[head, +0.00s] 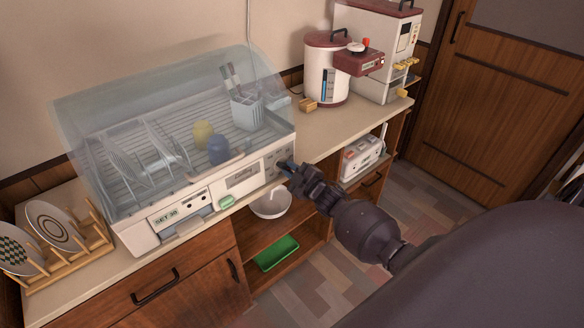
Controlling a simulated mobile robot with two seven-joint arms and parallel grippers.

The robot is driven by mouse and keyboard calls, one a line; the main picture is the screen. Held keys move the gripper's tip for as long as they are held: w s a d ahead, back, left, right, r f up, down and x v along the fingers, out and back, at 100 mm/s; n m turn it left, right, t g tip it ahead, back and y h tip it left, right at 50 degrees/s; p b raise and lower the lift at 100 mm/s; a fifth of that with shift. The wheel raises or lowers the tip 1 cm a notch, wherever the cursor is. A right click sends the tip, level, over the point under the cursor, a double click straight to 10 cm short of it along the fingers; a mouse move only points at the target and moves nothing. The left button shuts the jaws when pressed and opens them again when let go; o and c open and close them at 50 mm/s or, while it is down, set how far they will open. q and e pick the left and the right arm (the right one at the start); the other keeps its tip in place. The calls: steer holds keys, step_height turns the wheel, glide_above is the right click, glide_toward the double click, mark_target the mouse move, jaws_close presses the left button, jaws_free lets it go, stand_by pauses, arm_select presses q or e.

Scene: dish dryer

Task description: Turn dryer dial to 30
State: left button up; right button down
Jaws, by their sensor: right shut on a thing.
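The dish dryer (140,240) stands on the counter with its clear lid down over a rack of dishes. My right gripper (287,167) is at the right end of the front panel, shut on the dryer dial. The gripper hides the dial, so its setting cannot be read. My left gripper is not in view.
A wooden rack with plates (52,224) stands left of the dryer. A white and red rice dispenser (374,50) and a round pot (326,75) stand at the back right. Below the counter are a white bowl (271,206) and a green tray (276,253).

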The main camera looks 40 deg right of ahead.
steer(key=shift+a+f+m, duration=0.1)
steer(key=shift+m, duration=0.4)
steer(key=c, duration=1.1)
jaws_free()
steer(key=s, duration=0.7)
steer(key=s+d, duration=0.1)
steer(key=s, duration=0.2)
steer(key=shift+s+p, duration=0.4)
